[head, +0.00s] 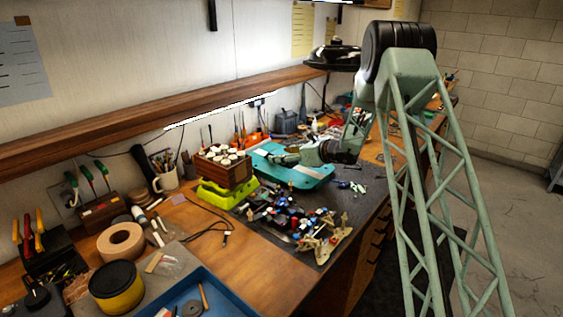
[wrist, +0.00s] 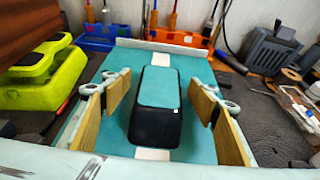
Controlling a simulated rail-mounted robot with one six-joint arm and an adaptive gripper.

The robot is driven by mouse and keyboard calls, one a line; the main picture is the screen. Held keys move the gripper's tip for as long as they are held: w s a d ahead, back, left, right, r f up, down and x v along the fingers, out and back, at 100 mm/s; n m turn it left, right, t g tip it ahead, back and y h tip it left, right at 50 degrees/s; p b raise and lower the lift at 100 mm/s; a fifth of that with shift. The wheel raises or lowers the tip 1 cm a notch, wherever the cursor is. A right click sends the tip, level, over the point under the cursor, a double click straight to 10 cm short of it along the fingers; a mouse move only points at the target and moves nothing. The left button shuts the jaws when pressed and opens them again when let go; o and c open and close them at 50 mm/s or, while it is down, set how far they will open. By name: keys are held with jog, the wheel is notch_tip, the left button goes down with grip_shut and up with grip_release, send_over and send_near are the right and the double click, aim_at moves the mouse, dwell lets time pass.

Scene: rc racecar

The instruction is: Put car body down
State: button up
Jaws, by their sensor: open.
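The teal car body (head: 313,171) with a white stripe lies on the bench behind the cluster of car parts. In the wrist view the car body (wrist: 108,135) fills the middle, with its raised cabin (wrist: 158,100), teal on top and dark at the near end, pointing up at me. My gripper (wrist: 158,90) is open, with one wood-coloured finger on each side of the cabin and a visible gap on both sides. In the head view my gripper (head: 275,155) is low over the car body and partly blends with it. The underside of the car body is hidden.
A yellow-green stand (wrist: 40,75) is left of the car body; a wooden box (head: 224,170) of white-topped jars is above it in the head view. Several small car parts (head: 290,220) crowd the dark mat in front. A grey container (wrist: 260,55) and orange holder (wrist: 165,38) stand behind.

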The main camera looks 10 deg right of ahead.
dwell(0.5)
jog(key=c, duration=1.1)
jog(key=shift+o, duration=0.2)
jog(key=shift+r, duration=0.1)
jog(key=shift+r+p, duration=0.95)
jog(key=shift+r, duration=3.95)
